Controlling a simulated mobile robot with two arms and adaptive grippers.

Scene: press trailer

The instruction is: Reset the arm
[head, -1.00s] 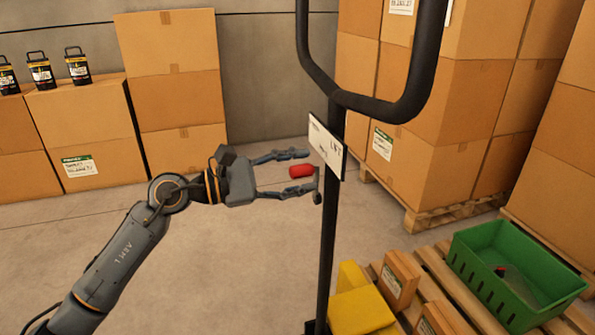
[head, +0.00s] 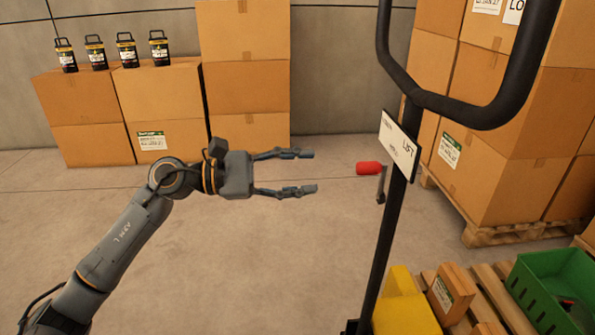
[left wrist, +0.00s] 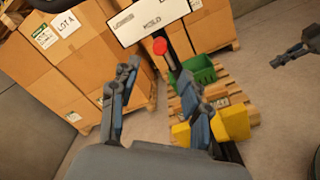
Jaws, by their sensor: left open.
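My left gripper (head: 310,171) is open and empty, its fingers pointing right in the head view. A red grip (head: 369,168) on a short grey lever (head: 381,184) sits at the black lift post (head: 393,225), a little to the right of the fingertips and apart from them. In the left wrist view the red grip (left wrist: 159,46) shows ahead, beyond the open fingers, below the white sign. My right gripper is not in the head view.
The white sign (head: 398,144) and black handle loop (head: 470,115) stand on the post. A yellow part (head: 405,305), a pallet and a green bin (head: 555,300) are at lower right. Stacked boxes (head: 245,80) stand behind. The floor around my left gripper is clear.

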